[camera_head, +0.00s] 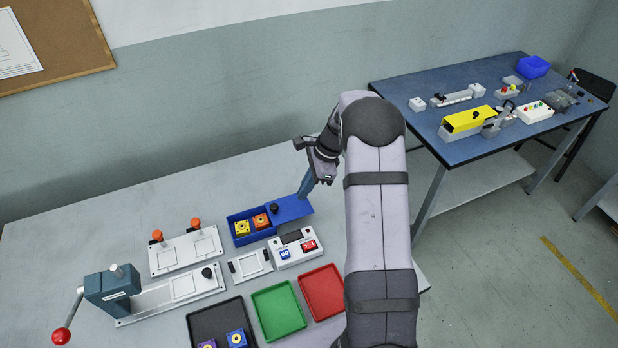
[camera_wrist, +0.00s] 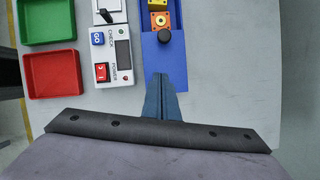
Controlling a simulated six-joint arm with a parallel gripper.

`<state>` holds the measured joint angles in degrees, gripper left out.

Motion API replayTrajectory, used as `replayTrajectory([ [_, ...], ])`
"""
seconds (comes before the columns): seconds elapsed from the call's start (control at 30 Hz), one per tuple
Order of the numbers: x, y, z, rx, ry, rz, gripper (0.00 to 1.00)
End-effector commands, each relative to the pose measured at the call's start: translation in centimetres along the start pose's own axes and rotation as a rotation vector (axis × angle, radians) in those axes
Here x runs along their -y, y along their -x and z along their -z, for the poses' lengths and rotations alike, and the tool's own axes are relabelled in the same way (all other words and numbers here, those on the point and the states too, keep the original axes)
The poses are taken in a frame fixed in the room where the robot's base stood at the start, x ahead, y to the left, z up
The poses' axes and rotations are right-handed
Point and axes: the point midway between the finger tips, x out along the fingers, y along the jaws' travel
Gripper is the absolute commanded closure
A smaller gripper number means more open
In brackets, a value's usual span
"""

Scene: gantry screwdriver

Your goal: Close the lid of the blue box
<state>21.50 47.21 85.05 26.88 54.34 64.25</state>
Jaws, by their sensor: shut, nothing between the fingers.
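The blue box (camera_head: 233,232) stands on the grey table in the head view, with a yellow part (camera_head: 242,227) and an orange part (camera_head: 261,221) showing inside. Its blue sliding lid (camera_head: 292,209) extends out to the right, leaving the left part open. The lid has a black knob (camera_head: 273,208) near its left end. In the wrist view the lid (camera_wrist: 150,60) and knob (camera_wrist: 164,36) show at the top middle. My gripper (camera_head: 302,194) is shut and empty, pointing down over the lid's outer end; its fingertips (camera_wrist: 160,78) overlap that end. Contact cannot be told.
Green (camera_head: 278,311), red (camera_head: 323,292) and black trays lie nearer. A fixture with orange knobs (camera_head: 185,250) is to the left. Table behind the box is clear.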

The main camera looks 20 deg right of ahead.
Motion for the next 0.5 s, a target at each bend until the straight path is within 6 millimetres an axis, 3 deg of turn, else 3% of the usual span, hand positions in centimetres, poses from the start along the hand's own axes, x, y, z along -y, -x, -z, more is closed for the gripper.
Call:
replayTrajectory([
  [0.17, -0.1, -3.1, -0.1, 0.000, -0.001, -0.004, 1.00],
  [0.5, -0.1, -4.4, -3.4, -0.001, 0.001, -0.001, 1.00],
])
